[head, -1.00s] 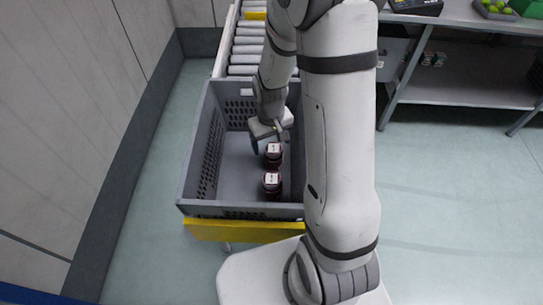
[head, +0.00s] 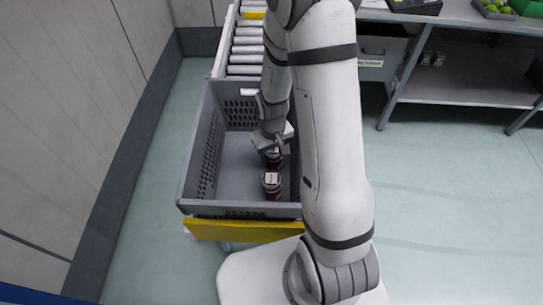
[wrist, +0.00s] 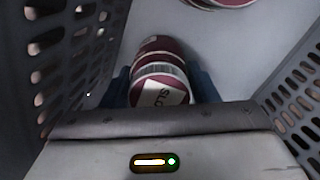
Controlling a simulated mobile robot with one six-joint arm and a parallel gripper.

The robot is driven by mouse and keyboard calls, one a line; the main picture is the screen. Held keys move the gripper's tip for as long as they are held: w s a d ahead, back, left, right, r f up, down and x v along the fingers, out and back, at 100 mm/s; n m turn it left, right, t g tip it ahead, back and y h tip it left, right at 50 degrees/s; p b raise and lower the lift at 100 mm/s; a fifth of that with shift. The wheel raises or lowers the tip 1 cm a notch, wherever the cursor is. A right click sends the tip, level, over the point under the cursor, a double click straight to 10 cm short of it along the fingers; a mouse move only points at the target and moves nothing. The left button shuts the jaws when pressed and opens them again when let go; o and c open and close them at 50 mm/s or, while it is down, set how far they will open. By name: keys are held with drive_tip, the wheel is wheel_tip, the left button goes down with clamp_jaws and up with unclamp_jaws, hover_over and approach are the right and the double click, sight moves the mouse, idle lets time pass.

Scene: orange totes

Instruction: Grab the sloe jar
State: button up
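The sloe jar (wrist: 160,88) is dark red with a pale lid label reading "SLO" in the wrist view. It stands in the grey crate (head: 196,160), and in the head view the jar (head: 273,160) is partly hidden under my gripper (head: 272,143). In the wrist view, the blue fingers of my gripper (wrist: 160,86) lie on both sides of the jar, close to its walls. I cannot tell whether they press on it.
A second dark red jar (head: 271,185) stands nearer in the crate, and its edge shows at the top of the wrist view (wrist: 222,2). The perforated crate walls rise close around my gripper. A roller conveyor (head: 247,45) lies behind the crate.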

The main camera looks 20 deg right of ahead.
drive_tip(key=c, duration=0.7)
drive_tip(key=shift+r, duration=0.1)
